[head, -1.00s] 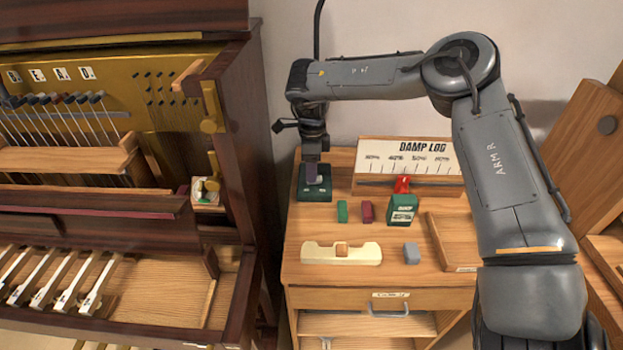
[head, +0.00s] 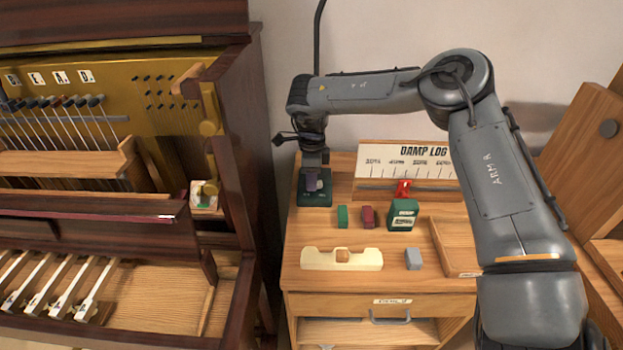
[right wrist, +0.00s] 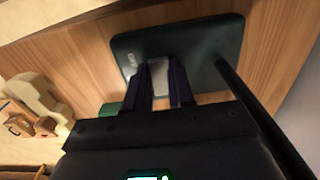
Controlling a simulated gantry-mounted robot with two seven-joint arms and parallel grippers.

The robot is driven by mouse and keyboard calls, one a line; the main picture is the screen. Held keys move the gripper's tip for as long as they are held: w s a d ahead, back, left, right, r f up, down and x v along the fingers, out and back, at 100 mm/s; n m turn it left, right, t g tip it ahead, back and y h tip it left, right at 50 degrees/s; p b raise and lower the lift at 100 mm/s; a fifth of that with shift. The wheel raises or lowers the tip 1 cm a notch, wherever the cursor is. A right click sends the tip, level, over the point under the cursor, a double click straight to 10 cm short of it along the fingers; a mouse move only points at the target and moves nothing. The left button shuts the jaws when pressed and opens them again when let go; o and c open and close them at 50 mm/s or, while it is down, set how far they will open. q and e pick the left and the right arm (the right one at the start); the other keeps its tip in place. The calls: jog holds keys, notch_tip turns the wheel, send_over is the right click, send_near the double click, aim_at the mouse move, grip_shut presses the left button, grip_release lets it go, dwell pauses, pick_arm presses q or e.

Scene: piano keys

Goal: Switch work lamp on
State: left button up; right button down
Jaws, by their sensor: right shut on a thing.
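The work lamp's dark green base (head: 314,200) stands at the back left of the wooden cabinet top. It also shows as a dark plate in the right wrist view (right wrist: 205,45). A thin dark stem (head: 317,35) rises behind my arm; the lamp head is out of view. My right gripper (head: 314,182) points down at the base. In the right wrist view, its two dark fingers (right wrist: 163,85) stand on either side of a pale grey piece (right wrist: 159,76) on the base, shut on it. My left gripper is not in view.
Green (head: 342,216) and dark red (head: 367,217) blocks and a green box (head: 403,214) stand right of the base. A cream holder (head: 325,260) and grey block (head: 413,259) lie in front. The damp log board (head: 375,163) is behind. A piano (head: 180,240) stands left.

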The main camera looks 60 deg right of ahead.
jog(key=shift+s+d+r+t+y+p, duration=0.2)
jog(key=shift+t+y+p, duration=0.3)
jog(key=shift+t+p, duration=0.45)
jog(key=shift+s+t+y+p, duration=0.2)
jog(key=shift+t+y+p, duration=0.3)
jog(key=shift+t+p, duration=0.3)
jog(key=shift+f, duration=0.1)
jog(key=c, duration=1)
grip_release()
jog(key=shift+o, duration=0.2)
